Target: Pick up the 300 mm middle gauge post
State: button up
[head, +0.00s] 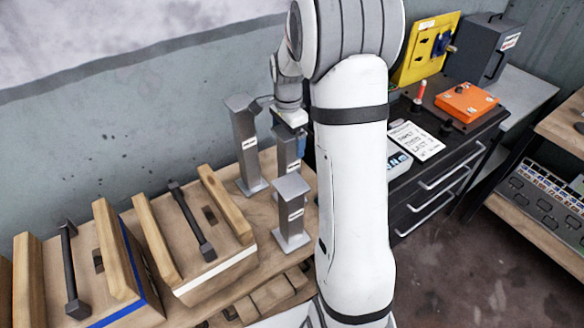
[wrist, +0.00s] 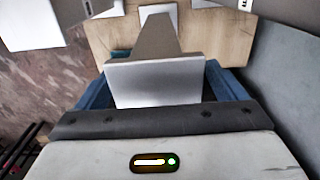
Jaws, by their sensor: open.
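Three grey metal gauge posts with flared tops and square feet stand on the wooden bench. The tallest post (head: 246,142) is at the back left and the shortest post (head: 291,212) is in front. The middle gauge post (head: 286,156) stands between them, partly hidden by my gripper and the short post. My gripper (head: 300,143) is at the top of the middle post. In the wrist view, the blue fingers of my gripper (wrist: 157,85) are apart, one on each side of the flared post top (wrist: 152,82). A gap shows at the right finger.
Another grey post (wrist: 36,24) shows close by at the upper left of the wrist view. A dark drawer cabinet (head: 440,195) with an orange box (head: 466,102) is at the right. A grey wall is behind.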

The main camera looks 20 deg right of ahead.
jog(key=shift+c, duration=0.3)
jog(key=c, duration=1.8)
jog(key=shift+o, duration=0.2)
